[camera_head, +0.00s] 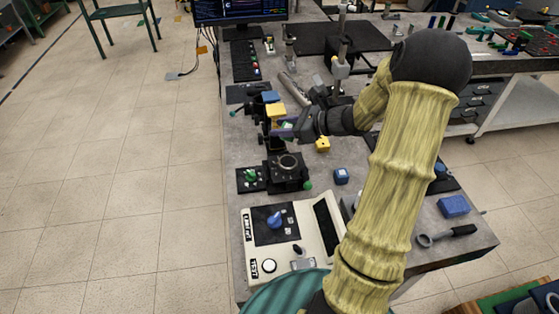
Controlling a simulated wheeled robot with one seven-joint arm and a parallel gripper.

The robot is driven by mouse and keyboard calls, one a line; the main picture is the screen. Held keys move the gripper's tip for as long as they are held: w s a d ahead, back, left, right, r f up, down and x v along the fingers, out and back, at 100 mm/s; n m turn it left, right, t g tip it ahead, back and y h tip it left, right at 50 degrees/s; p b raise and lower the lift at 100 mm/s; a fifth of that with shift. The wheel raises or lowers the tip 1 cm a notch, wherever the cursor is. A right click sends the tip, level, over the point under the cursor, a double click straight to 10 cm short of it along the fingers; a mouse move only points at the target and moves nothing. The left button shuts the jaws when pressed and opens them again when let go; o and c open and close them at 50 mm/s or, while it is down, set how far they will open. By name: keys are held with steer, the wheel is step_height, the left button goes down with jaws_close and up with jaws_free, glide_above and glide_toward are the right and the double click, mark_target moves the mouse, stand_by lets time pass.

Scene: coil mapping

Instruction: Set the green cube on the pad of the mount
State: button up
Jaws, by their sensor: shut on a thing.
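My gripper (283,130) is over the far left part of the bench, pointing left. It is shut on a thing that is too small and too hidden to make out. I cannot pick out the green cube with certainty. A black mount-like device (287,175) with a round ring on top and a green knob stands nearer than the gripper. A blue and yellow fixture (276,111) is just beyond my gripper. Which of these carries the pad I cannot tell.
A white control box (287,238) is in front, a blue block (453,206) at right. Posts and a monitor (240,10) stand behind. My arm hides part of the bench.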

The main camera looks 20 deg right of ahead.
glide_above(283, 160)
steer(key=shift+f, duration=3.15)
steer(key=shift+s, duration=0.1)
steer(key=shift+f, duration=1.85)
steer(key=shift+f, duration=0.15)
steer(key=o, duration=1.1)
